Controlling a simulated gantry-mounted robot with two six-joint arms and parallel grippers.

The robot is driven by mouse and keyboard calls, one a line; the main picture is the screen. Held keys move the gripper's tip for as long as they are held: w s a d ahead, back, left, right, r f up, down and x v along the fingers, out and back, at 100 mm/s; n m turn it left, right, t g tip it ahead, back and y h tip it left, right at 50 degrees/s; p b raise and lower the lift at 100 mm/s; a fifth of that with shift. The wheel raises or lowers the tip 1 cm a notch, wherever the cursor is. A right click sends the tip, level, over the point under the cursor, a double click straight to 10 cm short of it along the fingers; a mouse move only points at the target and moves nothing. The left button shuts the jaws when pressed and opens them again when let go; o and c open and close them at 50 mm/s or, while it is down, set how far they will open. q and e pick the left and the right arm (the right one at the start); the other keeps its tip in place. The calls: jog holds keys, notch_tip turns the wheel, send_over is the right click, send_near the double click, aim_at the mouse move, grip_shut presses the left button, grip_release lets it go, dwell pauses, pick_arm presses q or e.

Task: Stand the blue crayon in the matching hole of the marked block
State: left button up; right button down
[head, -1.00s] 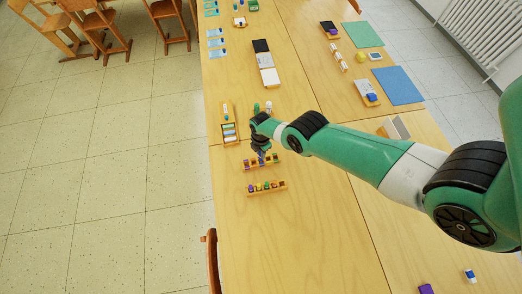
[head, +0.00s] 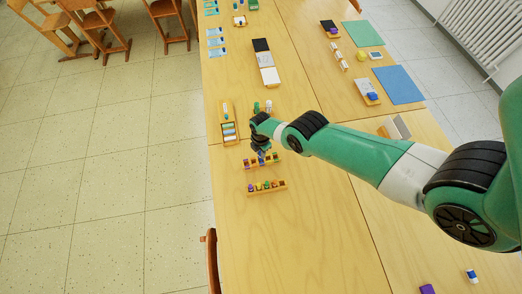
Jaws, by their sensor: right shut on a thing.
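My right gripper (head: 261,153) points down over the rear of two wooden crayon blocks and is shut on a thin blue piece, the blue crayon (head: 262,160), seen very small at the fingertips. The rear block (head: 246,167) holds several short coloured crayons, with purple at its left and yellow and green toward its right. The front block (head: 267,190) holds several coloured crayons too. Whether the blue crayon's lower end is in a hole or above it cannot be told at this size. Any mark on the blocks is too small to make out. My left gripper is not in view.
Farther back lie black, grey and white panels (head: 265,60). The table in front of the blocks is clear.

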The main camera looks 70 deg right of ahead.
jog(key=shift+f+b, duration=1.05)
jog(key=shift+b, duration=0.05)
dwell(1.4)
dwell(0.3)
jog(key=c, duration=0.7)
grip_release()
jog(key=shift+o, duration=1.1)
notch_tip(320, 180, up, 6)
jog(key=p, duration=0.6)
jog(key=shift+r, duration=0.1)
